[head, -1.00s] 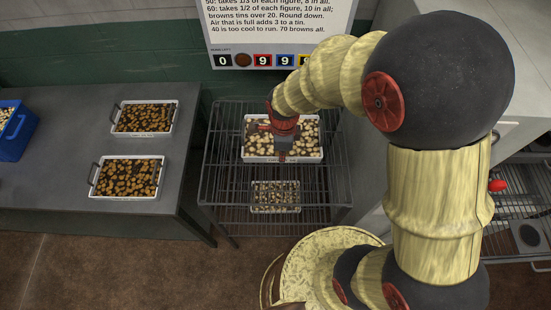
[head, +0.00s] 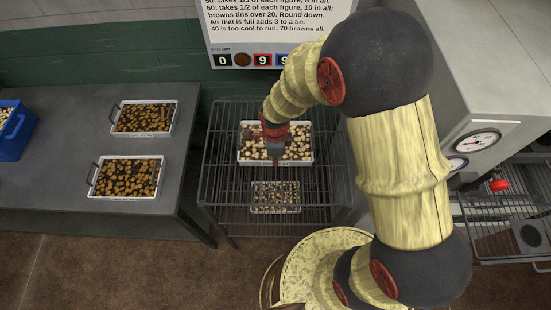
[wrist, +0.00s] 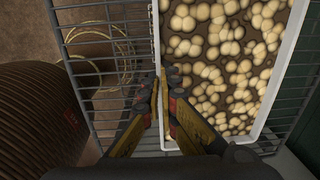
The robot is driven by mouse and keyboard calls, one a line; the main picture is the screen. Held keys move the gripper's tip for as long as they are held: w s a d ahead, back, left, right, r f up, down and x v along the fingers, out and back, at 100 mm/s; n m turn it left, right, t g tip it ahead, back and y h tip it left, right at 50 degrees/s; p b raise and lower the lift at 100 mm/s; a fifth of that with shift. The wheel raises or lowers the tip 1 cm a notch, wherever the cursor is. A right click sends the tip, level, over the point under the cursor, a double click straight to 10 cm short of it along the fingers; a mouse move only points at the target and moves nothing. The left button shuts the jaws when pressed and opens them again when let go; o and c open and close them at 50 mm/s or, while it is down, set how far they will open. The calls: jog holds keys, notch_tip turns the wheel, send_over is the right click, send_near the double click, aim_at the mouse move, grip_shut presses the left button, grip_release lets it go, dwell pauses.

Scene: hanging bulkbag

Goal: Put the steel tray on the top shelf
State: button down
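The steel tray (head: 298,162), pale-rimmed and filled with round cream and brown pieces, is at the upper level of the wire rack (head: 215,165). Its pale rim also shows in the wrist view (wrist: 284,70). My gripper (head: 275,153) is at the tray's near left part in the head view. In the wrist view my gripper (wrist: 162,95) has its fingers closed on either side of one tray wall. I cannot tell whether the tray's underside touches the top shelf.
A smaller-looking tray (head: 275,209) of similar pieces stands lower in the rack. Two trays of browned pieces (head: 127,193) (head: 143,133) and a blue bin (head: 16,140) are on the left table (head: 60,180). A cabinet with gauges (head: 472,142) stands right.

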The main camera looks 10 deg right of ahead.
jog(key=shift+f, duration=0.15)
jog(key=c, duration=2.1)
grip_release()
jog(key=shift+o, duration=0.3)
jog(key=s+d+r+n+t+p, duration=0.1)
jog(key=s+d+r+n, duration=0.3)
jog(key=r, duration=1)
jog(key=s+d+r+n+t, duration=0.2)
jog(key=r+n, duration=0.4)
jog(key=r, duration=0.7)
jog(key=s+d+r+n+t, duration=0.2)
jog(key=s+d+r+n, duration=0.2)
jog(key=s+r+n, duration=0.3)
jog(key=s+n, duration=0.2)
jog(key=n, duration=0.1)
jog(key=shift+s+r, duration=0.25)
jog(key=shift+r, duration=0.05)
